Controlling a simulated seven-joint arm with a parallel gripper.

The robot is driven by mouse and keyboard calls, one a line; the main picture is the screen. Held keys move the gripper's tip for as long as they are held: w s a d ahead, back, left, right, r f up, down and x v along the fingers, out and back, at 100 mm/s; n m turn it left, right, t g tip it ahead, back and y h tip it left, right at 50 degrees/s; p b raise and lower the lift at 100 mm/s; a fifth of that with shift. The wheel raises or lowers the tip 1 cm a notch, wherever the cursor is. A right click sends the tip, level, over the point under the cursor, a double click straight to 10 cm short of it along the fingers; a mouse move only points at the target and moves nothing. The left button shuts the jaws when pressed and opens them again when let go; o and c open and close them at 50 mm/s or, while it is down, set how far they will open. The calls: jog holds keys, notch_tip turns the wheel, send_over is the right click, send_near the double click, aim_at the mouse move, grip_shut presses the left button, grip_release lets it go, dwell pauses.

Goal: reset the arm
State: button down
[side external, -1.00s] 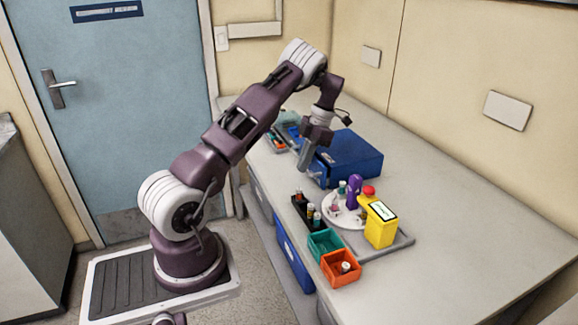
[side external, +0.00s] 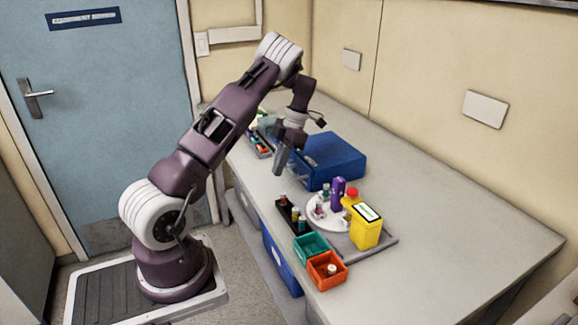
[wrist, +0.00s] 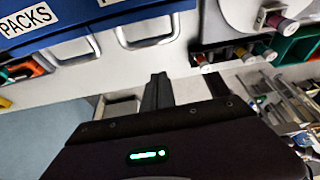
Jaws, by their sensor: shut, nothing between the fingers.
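My gripper (side external: 279,170) points down above the front edge of the counter (side external: 450,235), left of the blue box (side external: 334,160). Its fingers are shut and hold nothing. In the wrist view its dark fingers show at the middle, above the wrist housing (wrist: 150,155) with a green light. My arm is raised and bent over the counter edge.
A round white tray (side external: 318,222) holds small bottles and a purple item (side external: 338,190). Around it are a yellow container (side external: 366,232), a black vial rack (side external: 290,215), a teal bin (side external: 311,247) and an orange bin (side external: 321,275). The counter's right side is clear.

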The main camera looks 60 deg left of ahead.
jog(key=v, duration=0.9)
jog(key=d+r+m+t, duration=0.3)
jog(key=d+r+m, duration=0.6)
jog(key=d+r, duration=0.15)
jog(key=s+d+r+m+t, duration=0.3)
jog(key=s+d+r+m, duration=0.25)
jog(key=d+m, duration=0.45)
jog(key=s+d+f+m+t, duration=0.2)
jog(key=s+d+m, duration=0.4)
jog(key=s+m, duration=0.1)
jog(key=s+d+f+m+t, duration=0.1)
jog(key=s+d+m, duration=0.6)
jog(key=m, duration=0.3)
jog(key=shift+s+f+t, duration=0.4)
jog(key=shift+s, duration=0.4)
